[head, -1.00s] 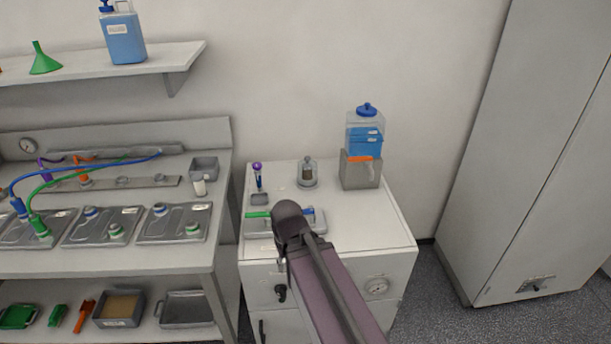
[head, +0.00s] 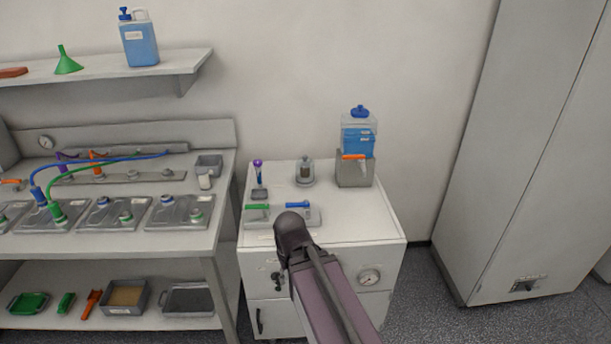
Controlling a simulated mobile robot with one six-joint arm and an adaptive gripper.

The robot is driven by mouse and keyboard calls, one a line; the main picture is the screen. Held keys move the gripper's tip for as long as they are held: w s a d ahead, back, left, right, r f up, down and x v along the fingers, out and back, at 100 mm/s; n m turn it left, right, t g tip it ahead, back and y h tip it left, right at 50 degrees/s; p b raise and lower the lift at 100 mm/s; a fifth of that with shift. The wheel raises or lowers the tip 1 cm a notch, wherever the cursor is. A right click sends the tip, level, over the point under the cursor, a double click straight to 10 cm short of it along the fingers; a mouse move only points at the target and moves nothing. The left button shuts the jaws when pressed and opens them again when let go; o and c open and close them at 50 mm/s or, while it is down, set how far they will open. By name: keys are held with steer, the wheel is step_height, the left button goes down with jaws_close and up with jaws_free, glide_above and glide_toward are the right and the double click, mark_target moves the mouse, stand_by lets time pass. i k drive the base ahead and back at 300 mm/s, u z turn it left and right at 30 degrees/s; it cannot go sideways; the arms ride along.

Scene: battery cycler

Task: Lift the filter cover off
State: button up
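What looks like the filter cover is a clear dome with a small knob (head: 306,164), standing upright over a dark cylinder (head: 305,173) on a small grey base at the back of the white cabinet top. My arm reaches in from the bottom of the head view and ends in a dark rounded part in front of the cabinet's near edge, below and apart from the dome. My gripper's fingers are hidden behind this end of my arm. I cannot see whether they are open or hold anything.
A blue-filled clear tank (head: 358,138) in a grey holder stands right of the dome. A purple-capped tube (head: 258,174) stands left. A grey tray (head: 262,219) with green and blue handles lies in front. The cabinet's right front top (head: 360,222) is clear.

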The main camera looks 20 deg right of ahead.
mark_target(304, 165)
steer(key=k, duration=0.95)
steer(key=z, duration=0.55)
steer(key=i, duration=2.25)
steer(key=u, duration=0.4)
